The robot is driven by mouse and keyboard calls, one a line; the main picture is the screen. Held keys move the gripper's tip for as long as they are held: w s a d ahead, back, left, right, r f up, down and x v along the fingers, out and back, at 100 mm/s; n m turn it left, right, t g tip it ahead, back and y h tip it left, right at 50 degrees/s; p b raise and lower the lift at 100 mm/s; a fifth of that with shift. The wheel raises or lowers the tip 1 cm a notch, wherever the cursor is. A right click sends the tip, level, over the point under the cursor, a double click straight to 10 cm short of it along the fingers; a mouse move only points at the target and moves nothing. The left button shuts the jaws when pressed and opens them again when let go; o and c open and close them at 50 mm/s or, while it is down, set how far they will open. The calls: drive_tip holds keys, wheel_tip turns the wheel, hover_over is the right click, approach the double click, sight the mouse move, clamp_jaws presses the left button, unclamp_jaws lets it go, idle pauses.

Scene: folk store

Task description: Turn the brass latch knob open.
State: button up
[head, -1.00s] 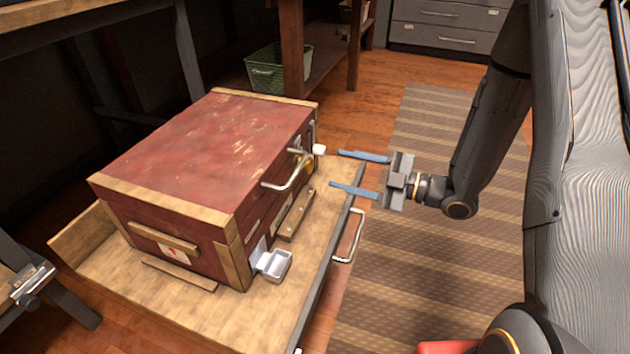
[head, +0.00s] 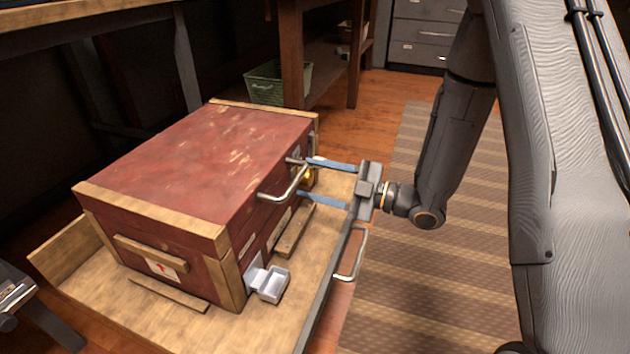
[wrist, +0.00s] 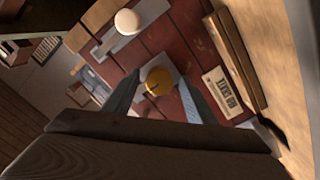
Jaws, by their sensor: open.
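The round brass knob (wrist: 159,80) sits on a pale plate on the front face of the red wooden chest (head: 200,150). In the wrist view it lies between my two fingertips. In the head view only a small bit of brass (head: 308,176) shows between the fingers. My gripper (head: 325,182) is open, its blue fingers pointing at the chest's front, one on each side of the knob. It also shows in the wrist view (wrist: 155,95). I cannot tell whether the fingers touch the knob.
A metal bar handle (head: 288,186) juts out near the fingers. A white round knob (wrist: 127,22) on a metal strip is close by. A small grey tray (head: 270,283) sticks out at the chest's lower corner. The chest stands on a wooden drawer board (head: 245,325) with a pull handle (head: 352,256).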

drive_tip(key=c, duration=1)
drive_tip(key=shift+c, duration=0.2)
drive_tip(key=shift+m+p, duration=0.3)
drive_tip(key=shift+p, duration=0.1)
drive_tip(key=m+p, duration=0.3)
drive_tip(key=p, duration=0.2)
drive_tip(key=shift+s+r, duration=0.1)
drive_tip(key=shift+r, duration=0.1)
drive_tip(key=m+p, duration=0.4)
drive_tip(key=p, duration=0.2)
drive_tip(key=shift+m, duration=0.4)
drive_tip(key=m+p, duration=0.4)
drive_tip(key=shift+f, duration=0.1)
drive_tip(key=shift+f+m+p, duration=0.1)
drive_tip(key=shift+m+p, duration=1.15)
drive_tip(key=shift+m, duration=1.45)
